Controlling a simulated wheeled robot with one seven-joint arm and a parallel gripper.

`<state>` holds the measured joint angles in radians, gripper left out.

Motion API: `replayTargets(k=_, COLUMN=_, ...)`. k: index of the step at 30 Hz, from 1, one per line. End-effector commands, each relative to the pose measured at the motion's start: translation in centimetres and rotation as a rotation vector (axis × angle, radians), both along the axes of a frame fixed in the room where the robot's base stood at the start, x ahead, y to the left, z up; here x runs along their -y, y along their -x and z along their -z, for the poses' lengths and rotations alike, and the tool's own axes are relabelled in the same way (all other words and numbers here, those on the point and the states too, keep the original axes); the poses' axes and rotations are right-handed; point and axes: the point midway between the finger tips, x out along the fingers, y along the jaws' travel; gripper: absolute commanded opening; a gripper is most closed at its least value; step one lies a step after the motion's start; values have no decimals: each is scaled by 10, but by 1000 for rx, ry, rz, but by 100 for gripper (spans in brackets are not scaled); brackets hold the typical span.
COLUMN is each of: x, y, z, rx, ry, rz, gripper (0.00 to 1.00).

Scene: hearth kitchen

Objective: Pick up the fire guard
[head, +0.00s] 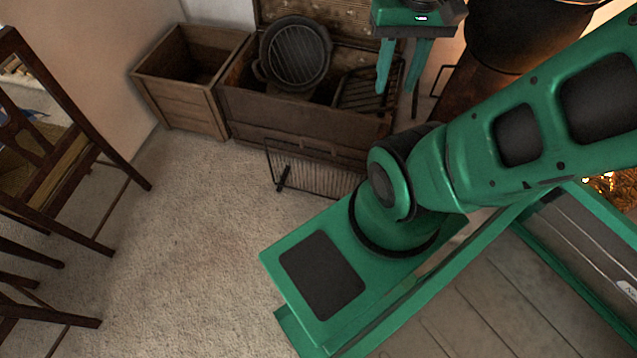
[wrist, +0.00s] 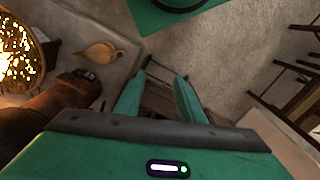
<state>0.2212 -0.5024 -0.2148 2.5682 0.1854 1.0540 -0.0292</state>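A dark wire panel that looks like the fire guard (head: 315,172) stands low on the carpet against the front of a wooden chest, in the head view. It has thin upright bars and a black foot at its left end; its right end is hidden behind my arm. My gripper (head: 397,104) is open and empty, above the right end of the chest, up and to the right of the guard and apart from it. In the wrist view my gripper (wrist: 161,76) also shows spread fingers. Thin dark bars show between and beyond them; I cannot tell whether they are the guard.
The open wooden chest (head: 295,125) holds a round grill pan (head: 295,55) and a dark rack (head: 368,90). A wooden crate (head: 190,90) stands to its left. Wooden chairs (head: 60,180) are at the far left. A glowing fire (wrist: 20,50) shows in the wrist view. The carpet (head: 190,250) between is clear.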

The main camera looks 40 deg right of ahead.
Motion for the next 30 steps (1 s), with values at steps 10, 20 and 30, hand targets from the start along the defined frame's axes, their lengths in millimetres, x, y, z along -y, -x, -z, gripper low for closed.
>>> replayTargets(k=10, x=28, y=-75, z=37, rx=11, ry=19, rz=-252, gripper=36)
replayTargets(k=20, x=51, y=-161, z=114, rx=63, ry=6, rz=-564, gripper=36)
replayTargets(k=30, x=63, y=-227, z=219, rx=156, ry=-25, rz=-842, gripper=36)
